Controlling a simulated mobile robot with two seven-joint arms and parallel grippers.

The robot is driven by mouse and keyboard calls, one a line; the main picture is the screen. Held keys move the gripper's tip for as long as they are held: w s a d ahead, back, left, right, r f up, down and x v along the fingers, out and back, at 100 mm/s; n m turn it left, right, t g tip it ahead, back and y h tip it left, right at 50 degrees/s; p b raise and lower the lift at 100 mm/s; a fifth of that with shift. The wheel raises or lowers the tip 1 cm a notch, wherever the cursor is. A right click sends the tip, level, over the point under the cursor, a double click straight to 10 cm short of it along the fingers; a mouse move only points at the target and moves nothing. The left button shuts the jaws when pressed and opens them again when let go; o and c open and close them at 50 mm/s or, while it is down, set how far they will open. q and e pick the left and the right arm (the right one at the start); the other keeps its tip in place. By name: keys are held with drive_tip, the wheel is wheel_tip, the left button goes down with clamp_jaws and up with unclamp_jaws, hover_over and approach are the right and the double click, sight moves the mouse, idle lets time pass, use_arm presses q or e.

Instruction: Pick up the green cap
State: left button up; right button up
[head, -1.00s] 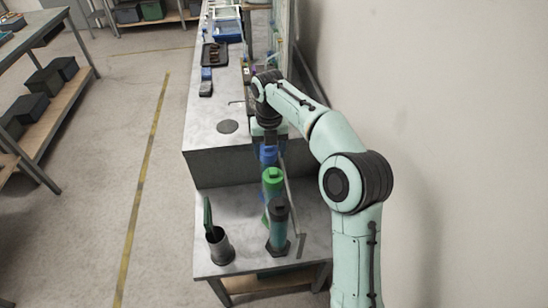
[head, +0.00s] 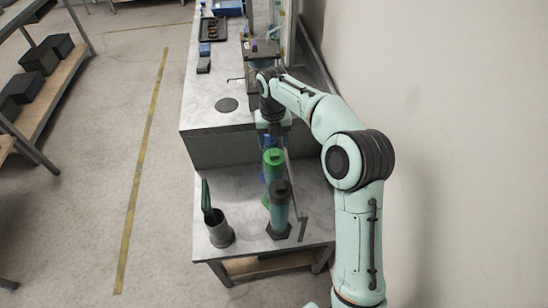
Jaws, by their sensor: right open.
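The green cap (head: 273,157) sits on top of an upright bottle in a row on the low grey table (head: 240,187). A dark-capped teal bottle (head: 279,206) stands in front of it and hides part of its body. My right gripper (head: 272,137) hangs from the wrist just behind and above the green cap, pointing down. It is open; its fingertips are small and partly hidden, and I cannot tell whether they touch anything. Some blue shows around the gripper behind the green cap. My left gripper is out of view.
A dark cup (head: 220,236) holding a green tool (head: 206,196) stands at the table's left front. A higher grey bench (head: 215,85) rises behind, carrying a dark tray (head: 213,30) and small boxes. A white wall is on the right.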

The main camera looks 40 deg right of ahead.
sight(274, 152)
drive_tip(key=f, duration=0.4)
drive_tip(key=shift+s+f+b, duration=0.15)
drive_tip(key=shift+s+b, duration=0.05)
drive_tip(key=shift+b, duration=0.1)
drive_tip(key=c, duration=1.1)
drive_tip(key=shift+c, duration=0.2)
